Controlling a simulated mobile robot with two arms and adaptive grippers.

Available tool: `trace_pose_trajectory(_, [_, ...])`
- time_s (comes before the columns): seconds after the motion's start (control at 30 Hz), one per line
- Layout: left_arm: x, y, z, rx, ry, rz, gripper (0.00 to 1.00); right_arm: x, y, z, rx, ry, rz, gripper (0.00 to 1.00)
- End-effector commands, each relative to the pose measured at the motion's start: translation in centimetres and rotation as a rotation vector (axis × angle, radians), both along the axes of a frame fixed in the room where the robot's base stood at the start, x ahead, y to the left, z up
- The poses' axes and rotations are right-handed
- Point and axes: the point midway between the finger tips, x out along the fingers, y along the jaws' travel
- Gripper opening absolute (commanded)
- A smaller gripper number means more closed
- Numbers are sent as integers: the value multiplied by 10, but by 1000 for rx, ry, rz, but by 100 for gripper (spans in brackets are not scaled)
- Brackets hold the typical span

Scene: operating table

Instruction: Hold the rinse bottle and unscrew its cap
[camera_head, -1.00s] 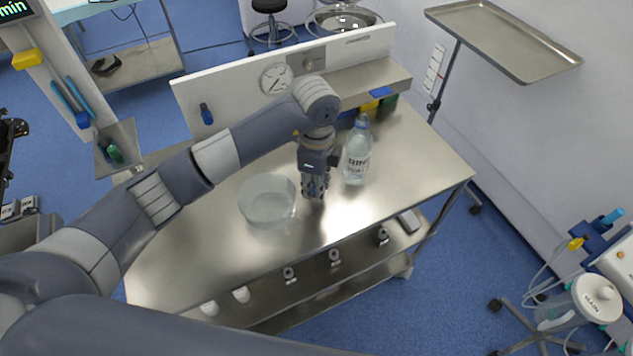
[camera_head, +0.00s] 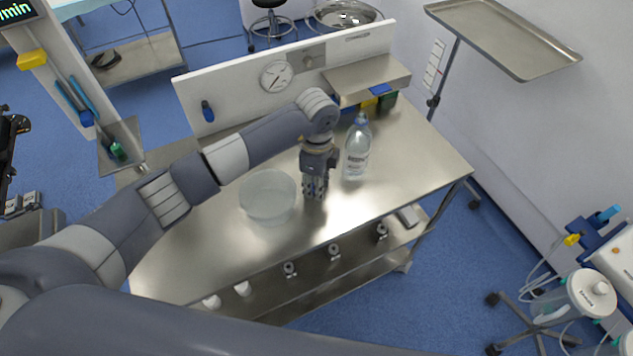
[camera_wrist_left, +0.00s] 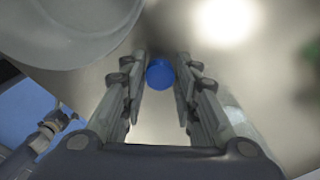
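The clear rinse bottle (camera_head: 357,152) stands upright on the steel table, to the right of my left gripper. Its top looks bluish, but it is too small to tell whether a cap sits there. My left gripper (camera_head: 315,194) points down between the bottle and a clear bowl. In the left wrist view a round blue cap (camera_wrist_left: 160,73) sits between the fingers (camera_wrist_left: 161,60), which appear to touch it on both sides. A clear shape behind the right finger seems to be the bottle. My right gripper is not in view.
The clear bowl (camera_head: 268,195) stands just left of my left gripper. A raised steel shelf (camera_head: 366,79) with coloured boxes under it is at the back of the table. The table's right front is clear. A tray on a stand (camera_head: 503,35) is at the upper right.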

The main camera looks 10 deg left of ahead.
Motion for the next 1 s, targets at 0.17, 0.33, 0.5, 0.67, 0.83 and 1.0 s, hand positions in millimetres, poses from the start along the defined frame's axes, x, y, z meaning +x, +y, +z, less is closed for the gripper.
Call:
trace_pose_trajectory(0.17, [0,0,0,1,1,0,42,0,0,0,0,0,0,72])
trace_pose_trajectory(0.33, [0,0,1,0,1,0,42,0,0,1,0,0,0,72])
trace_pose_trajectory(0.5, [1,0,13,0,-2,1,42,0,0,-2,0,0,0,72])
trace_pose_trajectory(0.67, [2,-1,45,-3,-6,-1,42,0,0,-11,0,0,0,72])
trace_pose_trajectory(0.83, [1,0,82,-2,-5,0,42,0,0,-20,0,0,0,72])
trace_pose_trajectory(1.0, [1,0,109,0,-3,0,42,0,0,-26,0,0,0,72])
